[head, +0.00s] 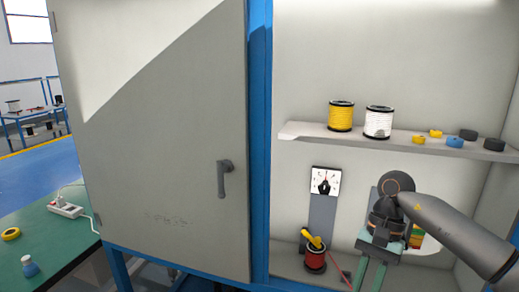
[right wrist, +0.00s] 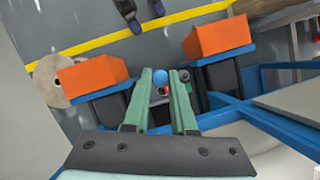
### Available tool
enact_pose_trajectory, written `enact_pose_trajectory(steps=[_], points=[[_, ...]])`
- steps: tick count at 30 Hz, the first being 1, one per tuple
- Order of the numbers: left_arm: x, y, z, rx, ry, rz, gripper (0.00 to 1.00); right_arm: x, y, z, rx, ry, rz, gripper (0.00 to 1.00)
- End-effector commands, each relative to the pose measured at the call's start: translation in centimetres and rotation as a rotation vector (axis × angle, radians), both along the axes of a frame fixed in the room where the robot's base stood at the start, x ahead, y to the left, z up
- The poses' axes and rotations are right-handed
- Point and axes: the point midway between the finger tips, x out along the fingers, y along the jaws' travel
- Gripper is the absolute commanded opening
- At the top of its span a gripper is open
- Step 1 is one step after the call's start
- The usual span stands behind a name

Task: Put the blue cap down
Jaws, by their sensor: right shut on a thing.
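My right gripper (head: 370,277) reaches down in front of the open cabinet in the head view, and its fingertips run past the bottom edge. In the right wrist view the two green fingers of my right gripper (right wrist: 161,76) are shut on a small round blue thing, which looks like the blue cap (right wrist: 161,75). The cap is hidden in the head view. A small blue bottle (head: 30,268) stands on the green table (head: 58,240) at the lower left. My left gripper is not in view.
A shelf (head: 330,137) in the cabinet holds a yellow spool (head: 341,117), a white spool (head: 378,123) and several tape rolls. The grey cabinet door (head: 150,150) has a handle. Orange boxes (right wrist: 93,79) show in the wrist view.

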Motion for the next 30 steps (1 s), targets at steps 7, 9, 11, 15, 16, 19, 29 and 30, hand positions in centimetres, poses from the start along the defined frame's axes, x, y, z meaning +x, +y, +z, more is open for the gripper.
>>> enact_pose_trajectory(steps=[7,9,11,15,16,19,29,30], points=[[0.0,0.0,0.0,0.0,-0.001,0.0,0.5,-5.8,0.8,-2.5,-0.002,-0.003,0.464,0.0],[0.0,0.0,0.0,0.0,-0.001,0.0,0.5,-7.1,0.7,-3.0,-0.001,-0.002,0.549,0.0],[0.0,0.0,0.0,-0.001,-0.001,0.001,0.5,-7.9,0.6,-3.3,-0.001,-0.002,0.603,0.0],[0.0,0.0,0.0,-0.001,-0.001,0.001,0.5,-9.0,0.5,-3.7,0.001,-0.003,0.674,0.0],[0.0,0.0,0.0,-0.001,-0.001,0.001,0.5,-9.2,0.5,-3.7,0.002,-0.002,0.682,0.0],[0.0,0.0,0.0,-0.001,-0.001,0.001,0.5,-9.4,0.5,-3.9,0.004,0.0,0.692,0.0],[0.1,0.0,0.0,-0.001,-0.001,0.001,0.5,-9.3,0.5,-3.8,0.003,-0.002,0.689,0.0],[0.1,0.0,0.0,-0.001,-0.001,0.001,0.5,-9.3,0.5,-3.8,0.003,-0.001,0.689,0.0]])
